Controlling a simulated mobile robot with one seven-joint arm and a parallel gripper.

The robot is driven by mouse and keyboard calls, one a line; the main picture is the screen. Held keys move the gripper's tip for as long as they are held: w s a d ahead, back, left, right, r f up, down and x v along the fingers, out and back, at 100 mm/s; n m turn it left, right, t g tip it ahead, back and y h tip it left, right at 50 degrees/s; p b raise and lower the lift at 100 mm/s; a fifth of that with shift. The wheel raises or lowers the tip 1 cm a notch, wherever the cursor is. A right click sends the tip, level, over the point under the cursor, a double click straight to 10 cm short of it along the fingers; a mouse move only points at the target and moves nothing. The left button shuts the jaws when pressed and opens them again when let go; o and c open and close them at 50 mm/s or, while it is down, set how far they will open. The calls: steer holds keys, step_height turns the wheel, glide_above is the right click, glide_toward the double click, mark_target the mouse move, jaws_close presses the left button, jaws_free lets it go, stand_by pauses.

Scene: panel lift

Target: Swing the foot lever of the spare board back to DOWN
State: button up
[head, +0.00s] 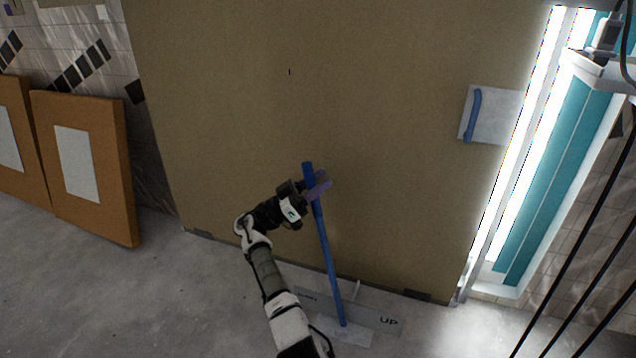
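The spare board (390,120) is a large brown panel standing upright across the middle of the head view. The foot lever (328,260) is a long blue rod rising from a pale floor plate (352,333) in front of the board. It leans slightly to the left at its top. The plate reads UP on its right side; the label on its left side is too small to read. My gripper (318,185) is at the upper part of the lever, with its purple-tinted fingers around or beside the rod. I cannot tell whether they grip it.
Two orange-brown panels with white sheets (80,165) lean on the tiled wall at left. A blue handle (473,115) on a white plate is at the board's right side. A bright lit frame (530,150) and dark cables (590,240) are at right. Floor (130,300) at lower left is clear.

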steer(key=v, duration=1.4)
steer(key=shift+d, duration=0.1)
steer(key=shift+c, duration=0.2)
